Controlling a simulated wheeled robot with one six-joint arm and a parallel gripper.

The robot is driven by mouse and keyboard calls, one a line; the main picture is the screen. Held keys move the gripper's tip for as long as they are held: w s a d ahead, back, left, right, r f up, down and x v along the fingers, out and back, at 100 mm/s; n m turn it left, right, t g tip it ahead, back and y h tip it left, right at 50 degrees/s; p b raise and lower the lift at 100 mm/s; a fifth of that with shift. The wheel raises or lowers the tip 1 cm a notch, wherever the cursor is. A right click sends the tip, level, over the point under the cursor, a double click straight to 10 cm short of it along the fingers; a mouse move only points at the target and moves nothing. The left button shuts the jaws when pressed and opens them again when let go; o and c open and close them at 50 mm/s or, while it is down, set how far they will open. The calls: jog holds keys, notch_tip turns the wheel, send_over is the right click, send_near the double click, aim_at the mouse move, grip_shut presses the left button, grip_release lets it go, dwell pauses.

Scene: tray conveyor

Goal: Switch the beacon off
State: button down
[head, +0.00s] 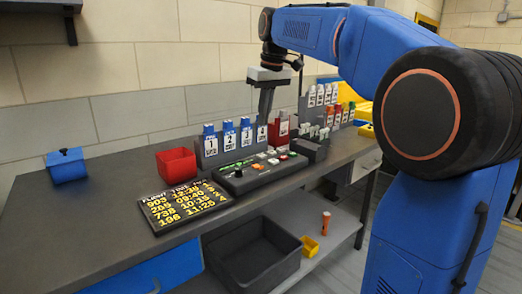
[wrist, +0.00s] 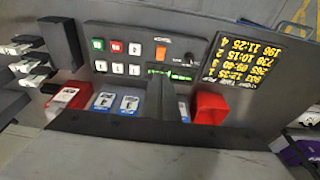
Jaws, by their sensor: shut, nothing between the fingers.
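The dark control panel (head: 262,172) lies on the worktop below my gripper (head: 265,112). In the wrist view the panel (wrist: 146,34) carries an orange-lit switch (wrist: 161,52) under a small label too blurred to read; I cannot tell for sure that it is the beacon's. Beside it are a black knob (wrist: 183,56), a green display strip (wrist: 168,73) and rows of green, red and white buttons (wrist: 117,68). My gripper is shut and empty, pointing down above the panel, apart from it. In the wrist view its fingers (wrist: 160,98) hide part of the panel's edge. No beacon lamp is clearly identifiable.
Numbered blue-and-white cards (head: 228,138) stand in a rack behind the panel. A red bin (head: 177,164), a blue lidded box (head: 67,166) and a flight board (head: 186,206) are to the left. A grey crate (head: 252,255) is below. The worktop's left is mostly clear.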

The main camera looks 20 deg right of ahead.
send_over(256, 165)
jog(key=s, duration=0.2)
jog(key=x, duration=0.4)
jog(key=s+d+x, duration=0.1)
jog(key=x, duration=0.2)
jog(key=s+x, duration=0.1)
jog(key=x, duration=0.3)
jog(key=shift+d+f, duration=0.3)
jog(key=shift+f, duration=0.35)
jog(key=shift+s+f, duration=0.1)
jog(key=shift+f, duration=0.7)
jog(key=shift+s+d+f+t, duration=0.15)
jog(key=shift+s+f+t, duration=0.1)
jog(key=shift+f+t, duration=0.15)
jog(key=shift+w, duration=0.2)
jog(key=shift+w+a+r, duration=0.25)
jog(key=shift+w, duration=0.35)
